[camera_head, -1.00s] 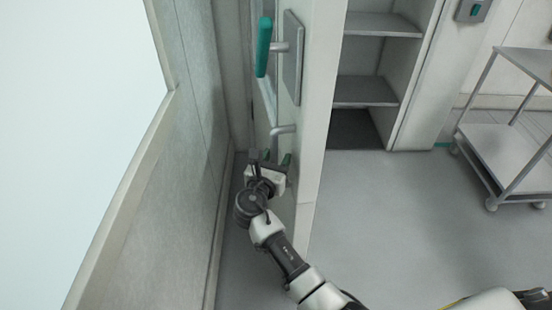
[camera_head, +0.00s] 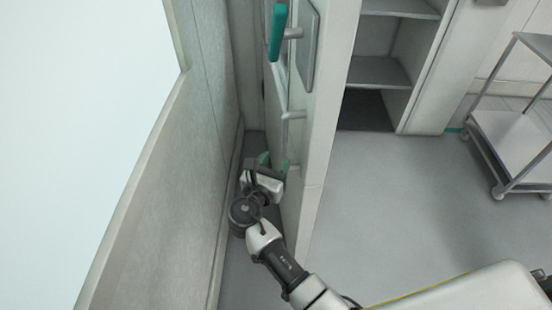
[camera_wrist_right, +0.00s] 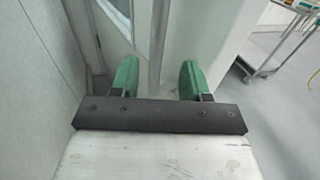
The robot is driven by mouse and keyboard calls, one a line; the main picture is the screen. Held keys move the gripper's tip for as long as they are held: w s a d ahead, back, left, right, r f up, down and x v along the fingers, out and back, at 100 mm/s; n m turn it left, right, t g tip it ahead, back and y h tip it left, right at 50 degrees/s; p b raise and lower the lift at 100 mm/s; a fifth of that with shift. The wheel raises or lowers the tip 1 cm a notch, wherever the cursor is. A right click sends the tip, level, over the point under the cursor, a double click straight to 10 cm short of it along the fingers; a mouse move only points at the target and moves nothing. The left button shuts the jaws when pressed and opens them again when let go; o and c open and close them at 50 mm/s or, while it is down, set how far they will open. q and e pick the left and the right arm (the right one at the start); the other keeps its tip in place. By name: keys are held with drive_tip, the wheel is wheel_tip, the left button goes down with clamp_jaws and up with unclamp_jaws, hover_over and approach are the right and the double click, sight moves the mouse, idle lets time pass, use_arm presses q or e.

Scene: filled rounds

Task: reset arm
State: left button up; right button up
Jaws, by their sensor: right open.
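My right arm reaches from the bottom of the head view into the narrow gap between the wall and an open door. My right gripper (camera_head: 275,163) is at the door's wall-facing side, below the door's handle. In the right wrist view its two green fingers (camera_wrist_right: 157,80) stand apart, with nothing held between them. The door's metal edge or bar shows beyond the fingers; I cannot tell whether they touch it. My left gripper is not in view.
The open door (camera_head: 325,110) stands close on the right of my arm, with a green handle (camera_head: 278,32). The wall (camera_head: 165,190) is close on the left. A shelf cabinet (camera_head: 378,72) and a metal cart (camera_head: 510,130) stand behind right. Floor (camera_head: 400,200) between is clear.

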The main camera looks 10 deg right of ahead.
drive_tip(key=s+d+f+m+g+y, duration=0.15)
drive_tip(key=s+f, duration=0.25)
drive_tip(key=f, duration=0.7)
drive_tip(key=s+d+f+m+g+y, duration=0.1)
drive_tip(key=s+f+m+g+y, duration=0.3)
drive_tip(key=f, duration=0.6)
drive_tip(key=s+d+f+m+g+y, duration=0.15)
drive_tip(key=s+f, duration=0.35)
drive_tip(key=f, duration=0.6)
drive_tip(key=s+d+f+m+g+y, duration=0.1)
drive_tip(key=s+f+m, duration=0.4)
drive_tip(key=s, duration=0.6)
drive_tip(key=s+d+f+m+g+y, duration=0.1)
drive_tip(key=s+d+f+m+g, duration=0.2)
drive_tip(key=s+m, duration=0.5)
drive_tip(key=s+d+f+m+g+y, duration=0.1)
drive_tip(key=s+d+f+m, duration=0.3)
drive_tip(key=s, duration=1)
wheel_tip(320, 180, down, 4)
drive_tip(key=shift+m+g+y, duration=0.3)
drive_tip(key=shift+m+g, duration=0.5)
drive_tip(key=shift+m, duration=0.4)
